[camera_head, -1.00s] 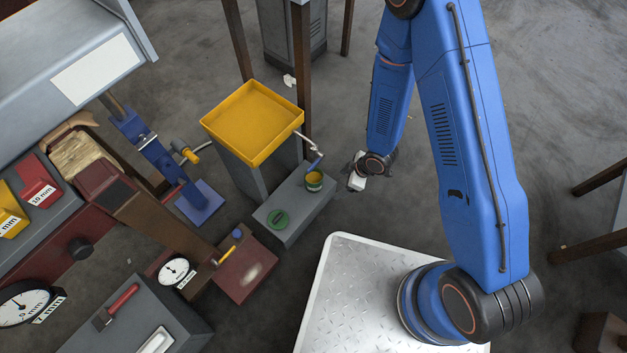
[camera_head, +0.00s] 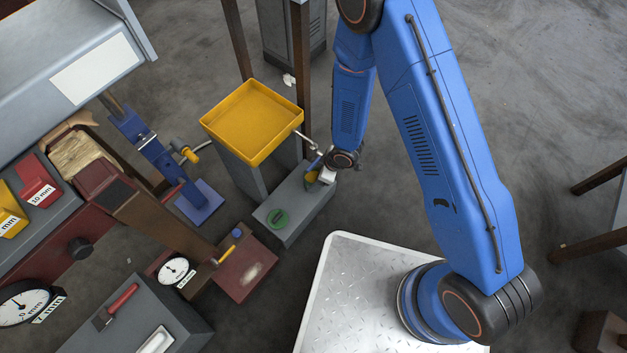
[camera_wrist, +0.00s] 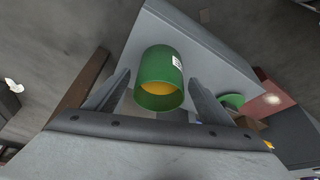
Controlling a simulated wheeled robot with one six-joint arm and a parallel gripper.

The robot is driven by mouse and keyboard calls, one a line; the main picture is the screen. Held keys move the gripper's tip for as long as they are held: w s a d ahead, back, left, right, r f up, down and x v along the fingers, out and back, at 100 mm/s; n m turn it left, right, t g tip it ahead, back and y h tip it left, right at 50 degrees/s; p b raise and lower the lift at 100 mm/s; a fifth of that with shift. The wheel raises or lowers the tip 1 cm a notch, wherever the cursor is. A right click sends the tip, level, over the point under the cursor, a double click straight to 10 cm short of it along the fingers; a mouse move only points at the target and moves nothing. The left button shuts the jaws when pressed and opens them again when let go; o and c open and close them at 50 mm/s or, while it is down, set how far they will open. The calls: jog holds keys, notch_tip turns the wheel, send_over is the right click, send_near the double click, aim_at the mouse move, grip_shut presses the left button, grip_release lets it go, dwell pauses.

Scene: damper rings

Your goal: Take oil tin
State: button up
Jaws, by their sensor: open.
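The oil tin is a green open-topped can with yellow-orange inside and a small white label. In the wrist view the oil tin (camera_wrist: 160,67) lies between my two fingers. My gripper (camera_wrist: 160,80) is open, with one finger to each side of the tin and a narrow gap showing at each side. In the head view my gripper (camera_head: 328,174) is at the right end of the grey block and hides most of the tin (camera_head: 311,179). I cannot tell how deep the fingers reach along the tin.
The tin stands on a low grey block (camera_head: 297,215); a green lid (camera_head: 278,219) lies on it. A dark post (camera_head: 301,90) stands behind.

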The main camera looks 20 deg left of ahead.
aim_at(313, 179)
jog(key=x, duration=0.3)
jog(key=shift+a+f, duration=0.1)
jog(key=shift+f, duration=0.05)
jog(key=c, duration=1.4)
